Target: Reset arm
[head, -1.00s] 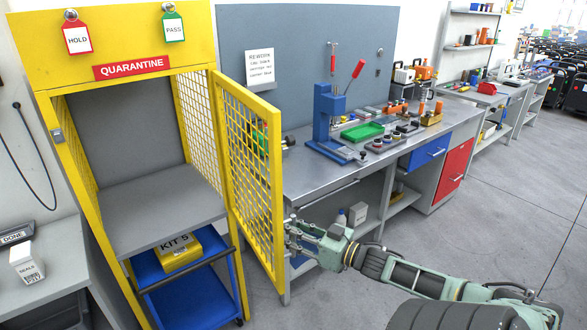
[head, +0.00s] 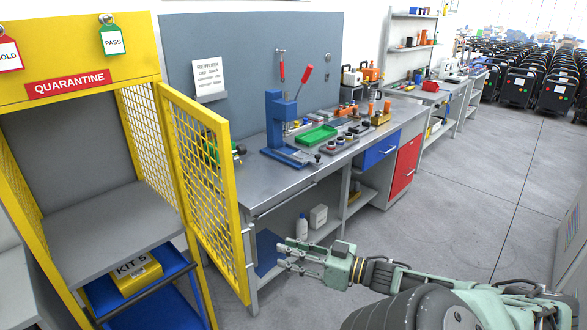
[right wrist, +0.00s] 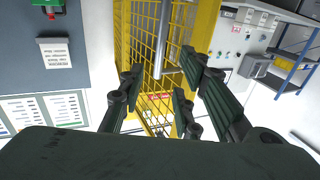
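My right gripper (head: 284,256) is in front of the workbench, just right of the free edge of the yellow mesh door (head: 205,190) of the quarantine cage. A small gap shows between the fingertips and the door edge. In the right wrist view the gripper's fingers (right wrist: 158,88) are spread with nothing held between them. The yellow mesh and a grey bar (right wrist: 163,45) show beyond them. The door stands open. My left gripper is not in view.
The quarantine cage (head: 85,85) has a grey shelf, with a blue cart (head: 165,305) carrying a yellow KIT 5 box (head: 137,272) below. The workbench (head: 262,185) holds a blue press (head: 283,130) and a green tray (head: 316,136). Open grey floor (head: 480,190) lies at right.

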